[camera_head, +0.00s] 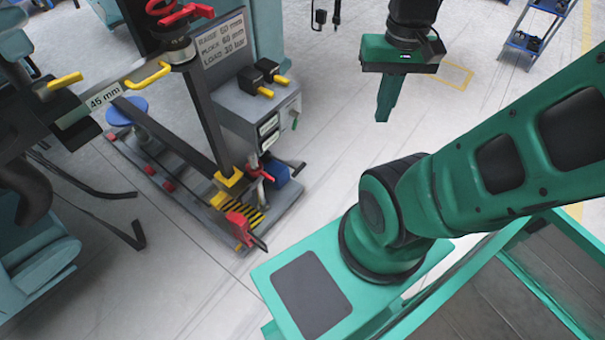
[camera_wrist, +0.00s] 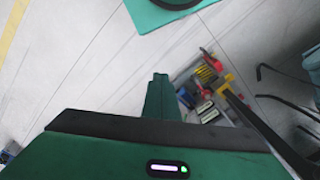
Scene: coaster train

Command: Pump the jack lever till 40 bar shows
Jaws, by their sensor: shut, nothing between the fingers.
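My green gripper (camera_head: 382,112) hangs at the top middle of the head view, fingers down and shut with nothing between them. Its fingers also show in the wrist view (camera_wrist: 159,82). The jack trolley (camera_head: 283,205) stands to its left, well apart from it. The trolley carries a dark upright post (camera_head: 205,120), a red handle (camera_head: 187,14) at the top and red parts (camera_head: 240,226) at its yellow-black striped end. I cannot tell which part is the jack lever. A sign (camera_head: 220,38) seems to read "LOAD 30 bar". No pressure gauge is clearly readable.
A grey box (camera_head: 250,112) with black, yellow-handled blocks (camera_head: 262,76) sits on the trolley. A bar labelled "45 mm" (camera_head: 103,96) and teal seats (camera_head: 40,265) lie left. A blue cart (camera_head: 535,35) stands far right. Floor between gripper and trolley is clear.

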